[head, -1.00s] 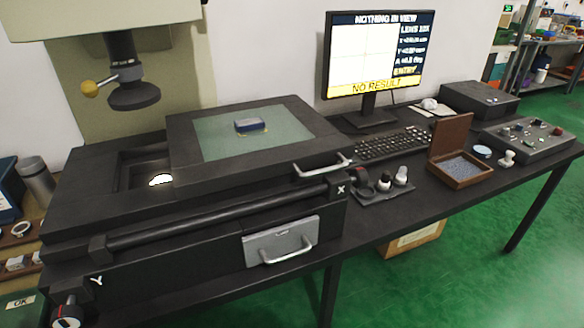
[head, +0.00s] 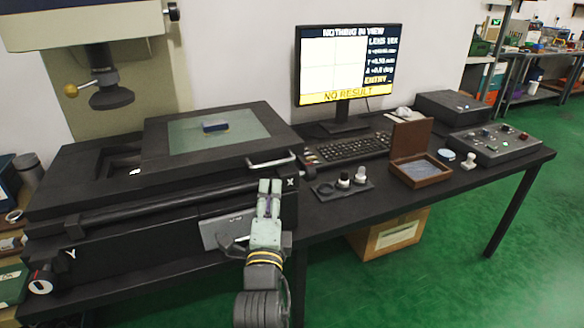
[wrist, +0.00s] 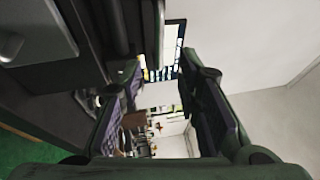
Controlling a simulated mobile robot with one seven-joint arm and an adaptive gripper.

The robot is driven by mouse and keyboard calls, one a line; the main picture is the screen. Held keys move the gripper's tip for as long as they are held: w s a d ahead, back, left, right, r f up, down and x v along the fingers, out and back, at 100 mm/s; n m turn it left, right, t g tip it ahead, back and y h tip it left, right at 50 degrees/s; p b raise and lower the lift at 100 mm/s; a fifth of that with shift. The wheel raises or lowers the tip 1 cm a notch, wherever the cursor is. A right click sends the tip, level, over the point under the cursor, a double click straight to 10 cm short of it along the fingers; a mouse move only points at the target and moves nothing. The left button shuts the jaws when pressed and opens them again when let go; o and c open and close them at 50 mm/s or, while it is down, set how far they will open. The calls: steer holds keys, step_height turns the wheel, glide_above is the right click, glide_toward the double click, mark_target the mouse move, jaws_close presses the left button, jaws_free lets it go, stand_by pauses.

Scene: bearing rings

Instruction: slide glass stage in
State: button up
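The glass stage (head: 186,142) is a greenish pane in a dark frame on the measuring machine, right of the lens column. A silver bar handle (head: 272,163) sits on the frame's right front edge. My gripper (head: 269,184) is in front of the machine, just below that handle in the head view, fingers pointing up in the picture. The wrist view shows its two fingers (wrist: 165,100) spread with nothing between them. Whether the gripper touches the machine cannot be told.
A lens (head: 112,97) hangs over a dark recess left of the stage. A grey front plate (head: 217,232) is partly hidden by my arm. A monitor (head: 350,65) reads "NOTHING IN VIEW". A keyboard (head: 347,147), a small-parts stand (head: 343,188) and an open wooden box (head: 420,170) stand to the right.

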mark_target(273, 162)
steer(key=b+x, duration=0.1)
steer(key=x, duration=0.8)
steer(key=shift+w, duration=0.95)
steer(key=shift+c, duration=0.3)
jaws_close()
